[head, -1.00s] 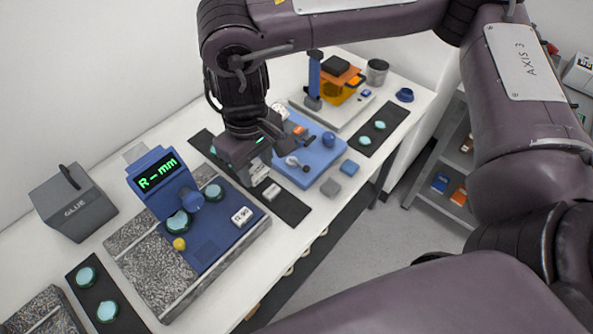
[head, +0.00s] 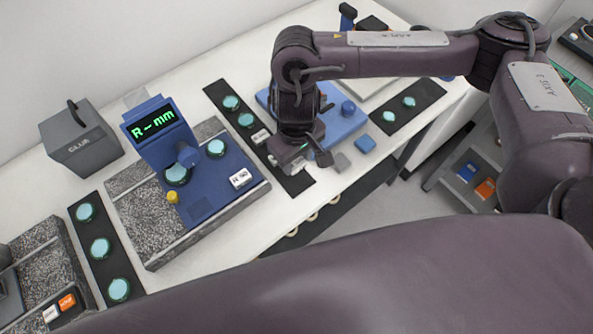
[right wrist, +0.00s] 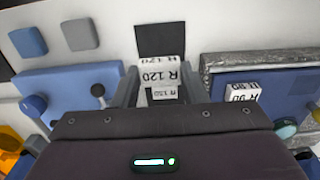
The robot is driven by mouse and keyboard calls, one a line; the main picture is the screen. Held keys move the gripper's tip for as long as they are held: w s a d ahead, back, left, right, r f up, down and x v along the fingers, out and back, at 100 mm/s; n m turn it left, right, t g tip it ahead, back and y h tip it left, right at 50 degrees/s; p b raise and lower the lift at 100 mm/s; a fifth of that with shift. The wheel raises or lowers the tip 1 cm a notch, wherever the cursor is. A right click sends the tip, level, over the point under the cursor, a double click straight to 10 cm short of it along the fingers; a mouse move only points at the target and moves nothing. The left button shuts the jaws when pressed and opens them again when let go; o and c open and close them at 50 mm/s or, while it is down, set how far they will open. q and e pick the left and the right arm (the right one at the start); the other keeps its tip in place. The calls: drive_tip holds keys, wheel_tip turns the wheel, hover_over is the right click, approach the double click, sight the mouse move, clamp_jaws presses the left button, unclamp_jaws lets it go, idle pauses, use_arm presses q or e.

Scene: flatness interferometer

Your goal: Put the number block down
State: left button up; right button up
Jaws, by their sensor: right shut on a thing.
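My right gripper (head: 297,168) is over the front part of the black strip (head: 297,184), to the right of the blue gauge. In the right wrist view its fingers (right wrist: 160,80) are shut on a white number block (right wrist: 160,70) marked R 120. The gripper mostly hides this block in the head view, and I cannot tell whether it touches the strip. A second white block, apparently marked R 150 (right wrist: 164,92), shows beyond it; a white block (head: 260,136) lies farther back on the strip. A block marked R 90 (head: 240,178) sits on the blue gauge base. My left gripper is out of view.
The blue gauge with its "R-mm" display (head: 153,124) stands on a granite slab (head: 135,215) at left. A blue plate (head: 345,122) and grey and blue pads (head: 365,144) lie right of the gripper. A grey glue box (head: 82,140) stands at the back left.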

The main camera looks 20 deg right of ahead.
sight(296, 180)
wheel_tip(296, 180, down, 2)
drive_tip(key=shift+a+f, duration=0.1)
drive_tip(key=shift+f, duration=0.15)
wheel_tip(296, 180, down, 4)
drive_tip(key=shift+r+b, duration=0.1)
drive_tip(key=shift+b, duration=0.65)
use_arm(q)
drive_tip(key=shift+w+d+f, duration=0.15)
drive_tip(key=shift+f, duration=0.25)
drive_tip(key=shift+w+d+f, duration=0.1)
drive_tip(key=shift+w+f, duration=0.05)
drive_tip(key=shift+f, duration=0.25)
use_arm(e)
drive_tip(key=shift+f, duration=0.2)
drive_tip(key=o, duration=0.9)
drive_tip(key=shift+o, duration=0.2)
drive_tip(key=shift+r, duration=0.1)
wheel_tip(296, 180, up, 11)
drive_tip(key=shift+f+p, duration=0.1)
drive_tip(key=shift+p, duration=0.85)
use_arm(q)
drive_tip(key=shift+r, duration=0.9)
use_arm(e)
drive_tip(key=shift+r, duration=0.65)
